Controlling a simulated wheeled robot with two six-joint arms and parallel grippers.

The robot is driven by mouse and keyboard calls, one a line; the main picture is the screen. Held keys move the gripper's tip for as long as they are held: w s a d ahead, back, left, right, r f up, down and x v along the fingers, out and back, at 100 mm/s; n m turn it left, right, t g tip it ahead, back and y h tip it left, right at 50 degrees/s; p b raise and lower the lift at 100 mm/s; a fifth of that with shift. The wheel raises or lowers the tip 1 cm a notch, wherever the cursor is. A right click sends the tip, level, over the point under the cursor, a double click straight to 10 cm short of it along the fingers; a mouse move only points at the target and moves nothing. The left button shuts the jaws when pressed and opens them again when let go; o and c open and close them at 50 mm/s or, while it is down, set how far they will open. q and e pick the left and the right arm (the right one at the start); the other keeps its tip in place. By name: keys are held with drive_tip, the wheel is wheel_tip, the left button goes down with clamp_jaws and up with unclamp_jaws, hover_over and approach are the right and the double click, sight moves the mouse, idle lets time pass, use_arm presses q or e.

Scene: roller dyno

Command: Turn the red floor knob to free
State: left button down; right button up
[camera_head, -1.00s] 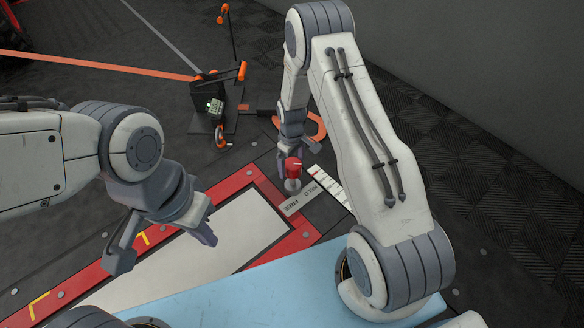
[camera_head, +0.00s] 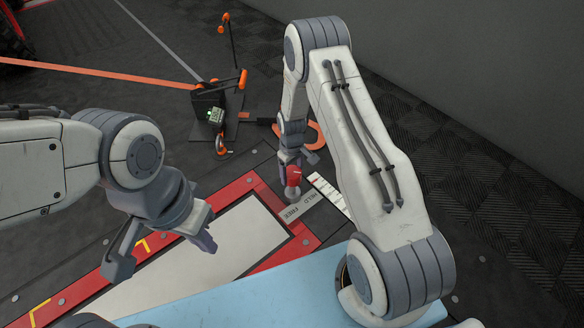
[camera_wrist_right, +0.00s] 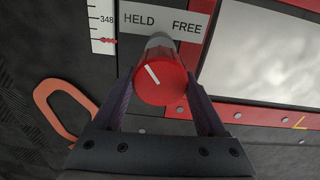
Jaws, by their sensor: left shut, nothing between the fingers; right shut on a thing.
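The red knob (camera_head: 293,175) stands on a grey post on the floor plate, beside a grey label strip (camera_head: 302,208) reading HELD and FREE. In the right wrist view the knob (camera_wrist_right: 160,80) has a white line on its top, slanting with its upper end to the left, toward the HELD side. My right gripper (camera_head: 291,168) is shut on the knob, one finger on each side of it, and the fingers (camera_wrist_right: 160,95) also show in the right wrist view. My left gripper (camera_head: 206,241) is shut and empty above the red-framed plate, away from the knob.
A white scale (camera_head: 330,193) lies right of the label. A pale plate in a red frame (camera_head: 270,195) lies left of the knob. An orange loop (camera_head: 314,135) lies behind it. A black stand with orange parts (camera_head: 208,105) and an orange strap are further back.

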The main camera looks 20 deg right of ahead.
drive_tip(key=m+p, duration=0.1)
drive_tip(key=p, duration=0.1)
drive_tip(key=m+p, duration=0.1)
drive_tip(key=m, duration=0.1)
drive_tip(key=shift+r+p, duration=0.25)
drive_tip(key=shift+p, duration=0.1)
drive_tip(key=m+p, duration=0.3)
drive_tip(key=m, duration=0.2)
drive_tip(key=shift+d+f+p, duration=0.1)
drive_tip(key=shift+p, duration=0.2)
drive_tip(key=m+p, duration=0.2)
drive_tip(key=m, duration=0.2)
drive_tip(key=shift+s+d, duration=0.1)
drive_tip(key=m+p, duration=0.2)
drive_tip(key=m, duration=0.2)
drive_tip(key=shift+f+m, duration=0.1)
drive_tip(key=shift+m, duration=0.2)
drive_tip(key=shift+d, duration=0.1)
drive_tip(key=o, duration=1.3)
wheel_tip(320, 180, up, 9)
drive_tip(key=p, duration=0.4)
drive_tip(key=shift+p, duration=0.3)
drive_tip(key=shift+r, duration=0.8)
